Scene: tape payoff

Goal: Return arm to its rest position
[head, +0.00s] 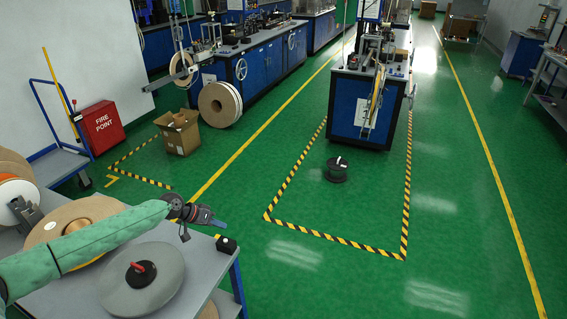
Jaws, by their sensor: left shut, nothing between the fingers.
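My left arm, in a green sleeve, reaches in from the left of the head view, over a grey table (202,262). My left gripper (222,223) is shut and empty, above the table's far right corner, pointing right. My right gripper is not in view.
On the table are a grey disc (165,283) with a red knob, a tan reel (92,210) partly behind my arm, and a small black box (226,244). A black spool (337,169) lies on the floor inside striped tape. Blue machines (348,108) stand beyond. Green floor to the right is clear.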

